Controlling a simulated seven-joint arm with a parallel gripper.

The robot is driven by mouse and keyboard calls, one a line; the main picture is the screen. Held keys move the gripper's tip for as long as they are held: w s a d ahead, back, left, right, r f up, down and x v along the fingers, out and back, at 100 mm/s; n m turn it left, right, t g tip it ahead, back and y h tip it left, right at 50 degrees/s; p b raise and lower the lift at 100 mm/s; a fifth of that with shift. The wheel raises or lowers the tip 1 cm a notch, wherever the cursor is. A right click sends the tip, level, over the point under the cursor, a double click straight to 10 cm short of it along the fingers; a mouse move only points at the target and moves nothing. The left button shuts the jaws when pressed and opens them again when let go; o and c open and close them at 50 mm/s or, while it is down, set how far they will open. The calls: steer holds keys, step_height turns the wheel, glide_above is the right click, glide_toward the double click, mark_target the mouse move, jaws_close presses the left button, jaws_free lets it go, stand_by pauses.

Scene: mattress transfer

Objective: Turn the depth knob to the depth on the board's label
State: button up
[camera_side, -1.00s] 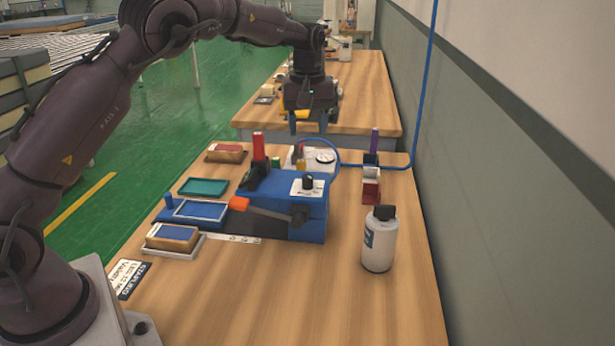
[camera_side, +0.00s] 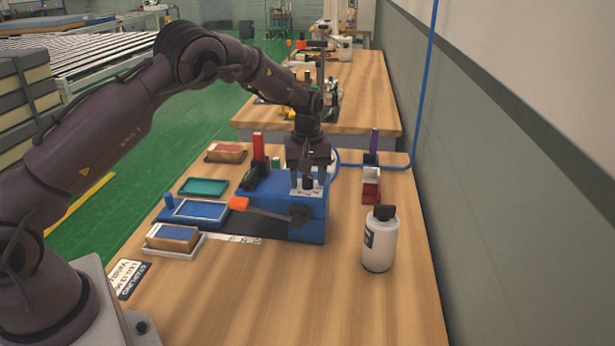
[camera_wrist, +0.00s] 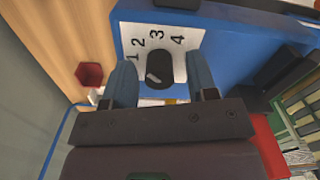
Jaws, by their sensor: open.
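The depth knob (camera_wrist: 160,70) is black and sits on a white dial plate marked 1, 2, 3 and 4 (camera_wrist: 178,38) on top of the blue machine (camera_side: 318,215). A pale pointer line shows on the knob's lower left side in the wrist view, near the 1 end. My gripper (camera_side: 307,184) points down over the knob. In the wrist view its blue fingers (camera_wrist: 164,84) are open, one on each side of the knob, with gaps showing. The board's label (camera_side: 131,278) lies at the table's front left; its text is too small to read surely.
An orange-handled lever (camera_side: 239,203) extends left from the machine. A white bottle (camera_side: 380,240) stands to the right. A red block holder (camera_side: 371,188) and several pads and blocks surround the machine.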

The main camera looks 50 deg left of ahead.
steer(key=c, duration=0.9)
steer(key=shift+m, duration=0.3)
steer(key=m, duration=0.3)
steer(key=shift+r+m, duration=0.1)
steer(key=shift+m, duration=1.9)
steer(key=shift+w+d, duration=0.1)
steer(key=o, duration=0.9)
